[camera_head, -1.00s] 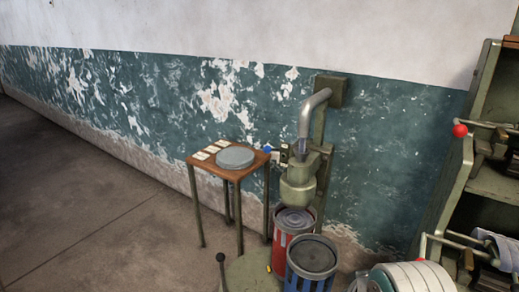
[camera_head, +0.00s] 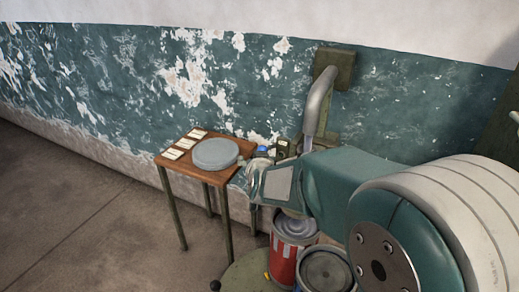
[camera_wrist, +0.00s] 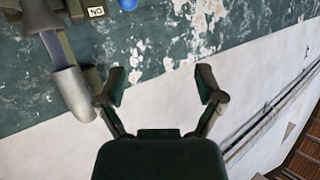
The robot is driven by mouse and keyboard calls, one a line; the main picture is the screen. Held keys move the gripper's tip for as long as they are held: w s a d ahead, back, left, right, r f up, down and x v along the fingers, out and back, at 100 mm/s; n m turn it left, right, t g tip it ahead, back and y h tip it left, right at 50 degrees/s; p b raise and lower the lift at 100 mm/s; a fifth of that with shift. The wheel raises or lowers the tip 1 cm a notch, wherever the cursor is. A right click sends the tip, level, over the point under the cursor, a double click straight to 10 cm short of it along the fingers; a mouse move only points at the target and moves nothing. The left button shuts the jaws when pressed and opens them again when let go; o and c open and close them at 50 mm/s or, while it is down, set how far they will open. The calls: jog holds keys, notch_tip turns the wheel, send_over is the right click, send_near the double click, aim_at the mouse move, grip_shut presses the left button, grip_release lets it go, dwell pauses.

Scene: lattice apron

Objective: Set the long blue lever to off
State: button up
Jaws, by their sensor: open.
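The blue end of the lever (camera_head: 262,150) shows in the head view, just right of the small table and left of the label box. In the wrist view, which looks upside down, a blue end (camera_wrist: 128,4) is cut by the top edge, beside a small plate (camera_wrist: 95,11) reading ON. The lever's shaft is hidden or out of frame. My gripper (camera_wrist: 160,82) is open and empty, its fingers wide apart, with painted wall beyond them. In the head view my gripper (camera_head: 254,178) is just below the blue end; I cannot tell if they touch.
A grey curved pipe (camera_head: 320,100) rises behind my arm; it also shows in the wrist view (camera_wrist: 72,90). A wooden table (camera_head: 175,168) bears a grey disc (camera_head: 215,153) and several cards. A red drum (camera_head: 283,262) and another drum (camera_head: 327,270) stand below. Floor at left is clear.

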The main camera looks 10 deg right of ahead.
jog(key=w+f+m+t+h, duration=0.1)
jog(key=w+f+t+h, duration=0.1)
jog(key=w+f, duration=0.25)
jog(key=m+t+h, duration=0.1)
jog(key=h, duration=0.3)
send_near(269, 148)
jog(key=w, duration=0.4)
jog(key=w+r, duration=0.1)
jog(key=w, duration=0.1)
jog(key=shift+w+d+r, duration=0.1)
jog(key=shift+w+d, duration=0.15)
jog(key=shift+w, duration=0.1)
grip_shut()
